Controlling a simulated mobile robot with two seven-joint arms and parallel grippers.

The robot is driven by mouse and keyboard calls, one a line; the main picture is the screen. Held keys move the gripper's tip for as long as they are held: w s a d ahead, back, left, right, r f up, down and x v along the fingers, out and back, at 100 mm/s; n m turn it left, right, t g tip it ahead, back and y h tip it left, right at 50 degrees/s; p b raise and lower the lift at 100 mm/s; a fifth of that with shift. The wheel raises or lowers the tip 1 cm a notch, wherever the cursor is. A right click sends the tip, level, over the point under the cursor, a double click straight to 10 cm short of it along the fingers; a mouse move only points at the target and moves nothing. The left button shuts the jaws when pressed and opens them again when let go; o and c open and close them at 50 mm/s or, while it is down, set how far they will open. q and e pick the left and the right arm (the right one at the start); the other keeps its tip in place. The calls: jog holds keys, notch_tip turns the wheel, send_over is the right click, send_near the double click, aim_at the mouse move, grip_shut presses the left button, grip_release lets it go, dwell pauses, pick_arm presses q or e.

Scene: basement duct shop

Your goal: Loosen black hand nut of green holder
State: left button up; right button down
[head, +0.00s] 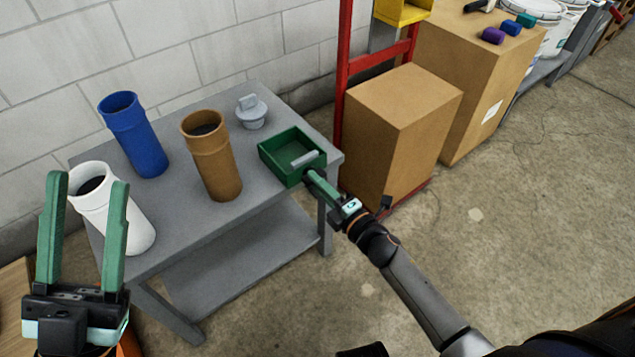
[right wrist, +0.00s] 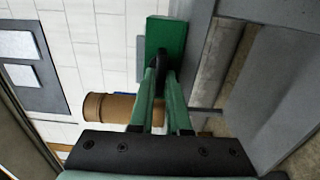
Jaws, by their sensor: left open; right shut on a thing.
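The green holder (head: 268,160) is an open square box at the right end of the grey table, with a small grey block inside. In the right wrist view its green face (right wrist: 165,32) is straight ahead. The black hand nut (right wrist: 161,62) sits on that face, between my right fingertips. My right gripper (head: 314,178) is shut on the nut at the holder's front side; it also shows in the right wrist view (right wrist: 160,78). In the head view the nut is hidden by the fingers. My left gripper (head: 86,190) is open and empty, in front of the white tube.
The grey table (head: 180,219) also bears a blue tube (head: 135,135), a brown tube (head: 214,160), a white tube (head: 130,222) and a grey knobbed cap (head: 251,112). A red frame (head: 343,70) and cardboard boxes (head: 400,125) stand right of it. The floor at right is clear.

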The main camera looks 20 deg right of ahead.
dwell(0.3)
jog(key=c, duration=0.9)
grip_release()
jog(key=p+v, duration=0.2)
jog(key=v, duration=1)
jog(key=shift+s+d, duration=0.1)
jog(key=shift+s, duration=0.15)
